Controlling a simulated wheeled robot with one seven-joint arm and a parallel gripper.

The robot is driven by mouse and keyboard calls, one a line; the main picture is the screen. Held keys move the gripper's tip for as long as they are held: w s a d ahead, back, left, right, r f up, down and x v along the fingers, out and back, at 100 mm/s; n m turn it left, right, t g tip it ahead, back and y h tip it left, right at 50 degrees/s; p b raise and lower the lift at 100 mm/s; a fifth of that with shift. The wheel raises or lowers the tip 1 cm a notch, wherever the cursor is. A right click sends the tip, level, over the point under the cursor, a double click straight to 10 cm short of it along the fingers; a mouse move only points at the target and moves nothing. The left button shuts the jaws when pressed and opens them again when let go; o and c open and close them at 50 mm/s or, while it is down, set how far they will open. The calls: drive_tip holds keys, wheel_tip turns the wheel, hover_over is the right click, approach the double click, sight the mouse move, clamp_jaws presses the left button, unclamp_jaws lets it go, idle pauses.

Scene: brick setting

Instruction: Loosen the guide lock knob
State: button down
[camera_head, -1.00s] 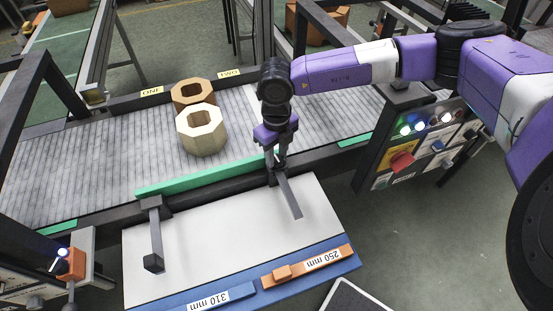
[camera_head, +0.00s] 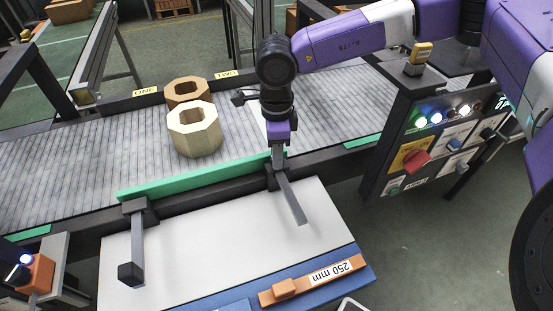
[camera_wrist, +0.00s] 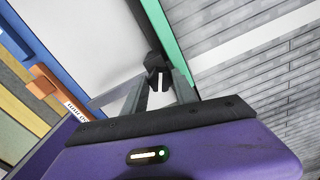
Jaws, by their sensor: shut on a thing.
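The green guide rail (camera_head: 195,177) runs along the near edge of the roller conveyor, with dark brackets and grey arms at its two ends. My gripper (camera_head: 278,160) points down at the right bracket (camera_head: 279,180). In the wrist view my gripper (camera_wrist: 160,88) has its fingers around a small dark knob (camera_wrist: 155,66) beside the green rail and is shut on it. The fingers partly hide the knob, and in the head view it cannot be made out. The right bracket's grey arm (camera_head: 292,202) reaches over the white board.
A pale octagonal ring (camera_head: 195,142) and a brown one (camera_head: 185,92) stand on the conveyor (camera_head: 75,160). A control box (camera_head: 425,150) with lit lamps and a red knob is at the right. An orange 250 mm bar (camera_head: 315,280) lies on the blue edge in front.

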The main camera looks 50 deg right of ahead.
drive_tip(key=n+b, duration=0.2)
drive_tip(key=n, duration=0.2)
drive_tip(key=shift+n+b, duration=0.35)
drive_tip(key=shift+n, duration=0.05)
idle(0.4)
drive_tip(key=c, duration=1)
unclamp_jaws()
drive_tip(key=shift+r, duration=3.95)
